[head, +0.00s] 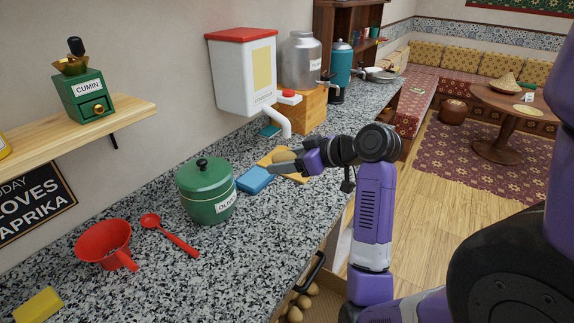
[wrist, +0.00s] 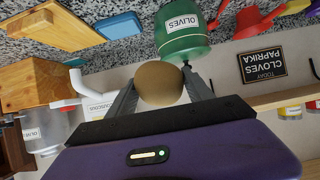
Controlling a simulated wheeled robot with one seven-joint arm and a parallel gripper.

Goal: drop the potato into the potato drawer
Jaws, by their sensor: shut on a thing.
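My gripper (head: 287,161) is over the counter, left of my forearm in the head view. In the wrist view, my gripper (wrist: 160,92) is shut on a tan potato (wrist: 160,83), with a finger on each side of it. The potato (head: 284,156) shows only small in the head view. An open drawer (head: 325,305) below the counter edge holds several potatoes (head: 295,314). My arm hides part of this drawer. The held potato is above the counter, away from the drawer.
A green olives jar (head: 207,192), a blue sponge (head: 256,180) and a wooden board (head: 290,179) stand or lie near the gripper. A white dispenser (head: 240,85) is behind. A black handle (head: 311,272) sits at the counter edge.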

